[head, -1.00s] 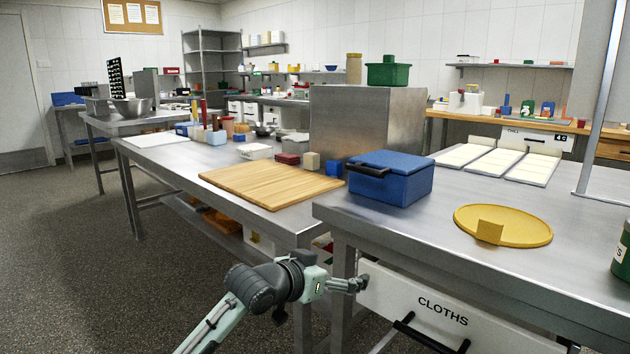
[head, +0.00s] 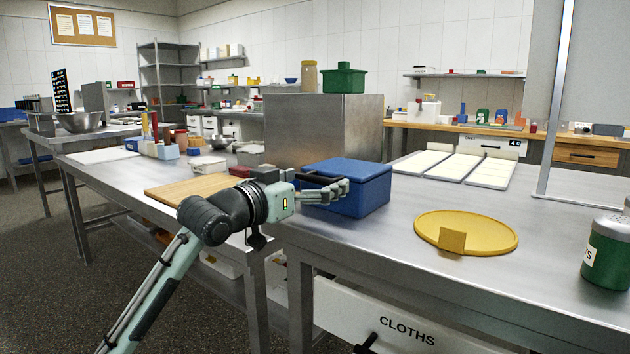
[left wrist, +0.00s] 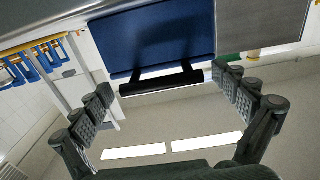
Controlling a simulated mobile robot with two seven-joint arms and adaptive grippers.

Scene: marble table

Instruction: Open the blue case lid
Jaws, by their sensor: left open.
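The blue case (head: 362,190) sits on the near metal table with its lid down. Its black handle shows in the left wrist view (left wrist: 160,83), on the side of the case facing my left gripper. My right gripper is not in view.
A yellow round lid (head: 470,232) lies on the table right of the case, and a green shaker (head: 608,250) stands at the right edge. A steel box (head: 322,130) stands behind the case. White trays (head: 455,165) lie at the back. The tabletop between is clear.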

